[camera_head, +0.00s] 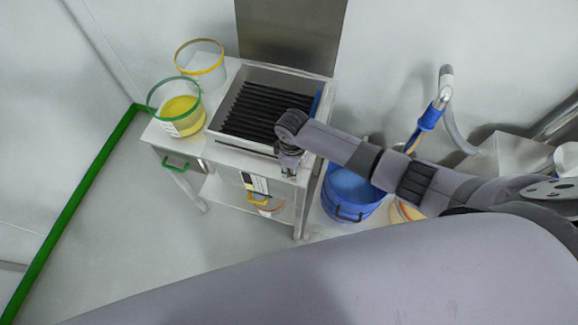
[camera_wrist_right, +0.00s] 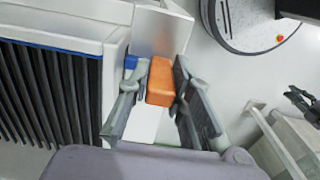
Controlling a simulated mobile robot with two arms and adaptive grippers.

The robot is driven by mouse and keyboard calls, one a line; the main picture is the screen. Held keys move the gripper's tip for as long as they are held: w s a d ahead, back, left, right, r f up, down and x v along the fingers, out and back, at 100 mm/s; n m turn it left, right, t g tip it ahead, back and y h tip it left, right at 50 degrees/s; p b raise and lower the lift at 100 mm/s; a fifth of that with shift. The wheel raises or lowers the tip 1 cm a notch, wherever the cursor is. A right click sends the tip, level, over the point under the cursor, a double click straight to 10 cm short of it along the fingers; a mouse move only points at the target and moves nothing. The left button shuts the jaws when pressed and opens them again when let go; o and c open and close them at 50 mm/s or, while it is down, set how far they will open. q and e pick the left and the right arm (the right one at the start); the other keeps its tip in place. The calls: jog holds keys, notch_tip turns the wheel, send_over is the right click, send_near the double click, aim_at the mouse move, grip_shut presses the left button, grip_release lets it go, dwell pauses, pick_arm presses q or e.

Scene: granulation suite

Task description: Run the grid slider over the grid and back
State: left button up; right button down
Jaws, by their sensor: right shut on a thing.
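The grid (camera_head: 262,112) is a row of black bars in a pale frame on a white table. It also shows at the left of the right wrist view (camera_wrist_right: 45,85). My right gripper (camera_head: 289,172) is at the frame's front right corner. In the wrist view my right gripper (camera_wrist_right: 160,90) has its fingers on both sides of an orange block (camera_wrist_right: 160,80), shut on it; I take this as the grid slider's handle. A pale plate (camera_wrist_right: 162,32) lies beyond the block. The slider's link to the grid is hidden. A small dark claw (camera_wrist_right: 300,98), apparently my left gripper, is at the wrist view's right.
Two clear buckets, one yellow-rimmed (camera_head: 200,62) and one green-rimmed with yellow contents (camera_head: 180,108), stand left of the grid. A blue tub (camera_head: 352,193) stands right of the table. A metal panel (camera_head: 290,35) rises behind. Open floor lies at the front left.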

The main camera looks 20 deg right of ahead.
jog(key=c, duration=1.4)
grip_release()
jog(key=shift+o, duration=0.2)
jog(key=shift+r, duration=0.15)
